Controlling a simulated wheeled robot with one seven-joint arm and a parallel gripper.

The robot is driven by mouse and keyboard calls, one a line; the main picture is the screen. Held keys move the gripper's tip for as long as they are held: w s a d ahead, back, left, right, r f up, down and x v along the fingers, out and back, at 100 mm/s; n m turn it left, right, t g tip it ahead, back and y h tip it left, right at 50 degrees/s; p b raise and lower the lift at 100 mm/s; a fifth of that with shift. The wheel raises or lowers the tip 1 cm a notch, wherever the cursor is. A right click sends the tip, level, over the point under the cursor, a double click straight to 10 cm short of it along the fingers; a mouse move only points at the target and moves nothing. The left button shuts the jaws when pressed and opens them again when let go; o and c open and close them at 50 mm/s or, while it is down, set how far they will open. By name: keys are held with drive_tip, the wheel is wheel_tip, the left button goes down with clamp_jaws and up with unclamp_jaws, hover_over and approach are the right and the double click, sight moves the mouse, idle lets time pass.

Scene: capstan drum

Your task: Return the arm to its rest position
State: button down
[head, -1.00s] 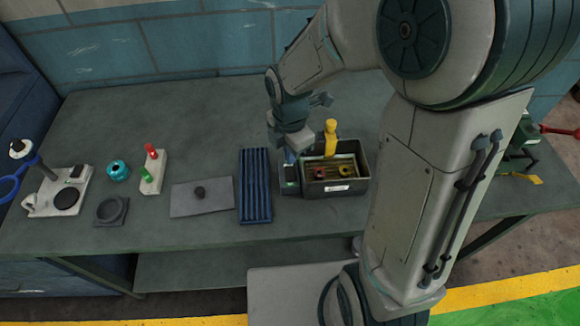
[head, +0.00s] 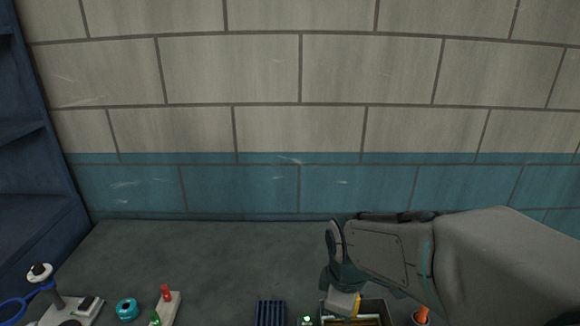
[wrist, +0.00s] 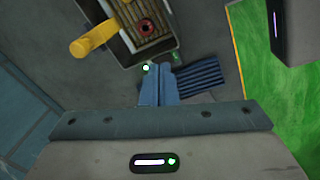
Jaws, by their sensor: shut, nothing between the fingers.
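My gripper (wrist: 158,72) is shut and empty in the wrist view, its two blue fingers side by side. In the head view my wrist (head: 345,278) is low at the right of centre, over the bench by the dark bin (head: 378,306); the fingertips cannot be made out there. My forearm reaches in from the right edge. The fingers look apart from the bin.
A blue ribbed tray (head: 271,313) and a small green light (head: 307,319) lie left of the bin. A block with red and green pegs (head: 167,305), a teal ring (head: 127,309) and a white-based stand (head: 65,311) are further left. The back bench is clear before the wall (head: 240,185).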

drive_tip(key=s+d+r+m+t, duration=0.2)
drive_tip(key=s+d+r+m, duration=0.3)
drive_tip(key=m, duration=0.8)
drive_tip(key=shift+s+r+m, duration=0.3)
drive_tip(key=shift+s+r, duration=0.05)
drive_tip(key=shift+s, duration=0.8)
